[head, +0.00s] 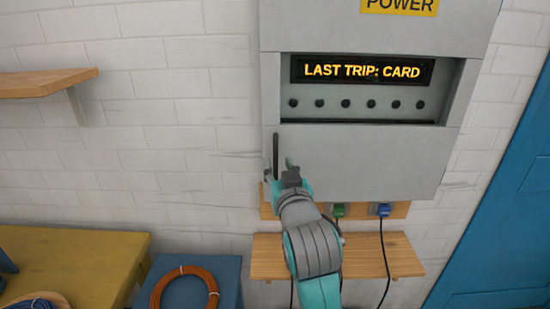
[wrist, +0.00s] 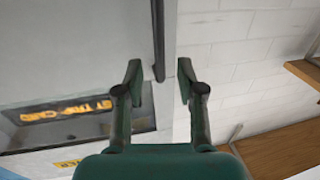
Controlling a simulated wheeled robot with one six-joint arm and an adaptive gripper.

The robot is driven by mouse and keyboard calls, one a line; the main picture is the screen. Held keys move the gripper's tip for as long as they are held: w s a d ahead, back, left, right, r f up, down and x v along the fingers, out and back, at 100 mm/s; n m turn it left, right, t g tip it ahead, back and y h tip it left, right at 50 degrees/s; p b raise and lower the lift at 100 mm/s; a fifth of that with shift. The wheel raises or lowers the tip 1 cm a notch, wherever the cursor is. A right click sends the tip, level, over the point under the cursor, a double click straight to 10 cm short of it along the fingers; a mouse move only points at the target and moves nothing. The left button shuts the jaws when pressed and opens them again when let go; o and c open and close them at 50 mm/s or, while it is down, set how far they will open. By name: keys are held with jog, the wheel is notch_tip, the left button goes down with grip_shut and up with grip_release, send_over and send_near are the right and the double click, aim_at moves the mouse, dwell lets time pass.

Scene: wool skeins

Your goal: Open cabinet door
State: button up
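The grey cabinet (head: 360,165) hangs on the white brick wall in the head view. Its front has a black vertical bar handle (head: 276,155) near the left edge, below a recessed display. The front looks closed. My gripper (head: 279,168) is at the lower end of the handle. In the wrist view its two fingers are spread, and the gripper (wrist: 159,70) is open. The end of the handle (wrist: 158,40) shows between the fingertips, with a gap on both sides. I cannot tell how deep the handle sits between them.
A wooden shelf (head: 45,83) is on the wall at left. Below the cabinet are a green plug (head: 338,210), a blue plug (head: 383,209) and a wooden ledge (head: 395,260). A yellow-topped table (head: 80,250) and an orange coil (head: 185,285) stand lower left. A blue door (head: 500,220) is at right.

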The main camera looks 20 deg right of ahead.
aim_at(276, 159)
jog(key=shift+w+d, duration=0.15)
jog(key=shift+w, duration=1.05)
jog(key=shift+w+d, duration=0.15)
jog(key=shift+w, duration=1.05)
grip_shut()
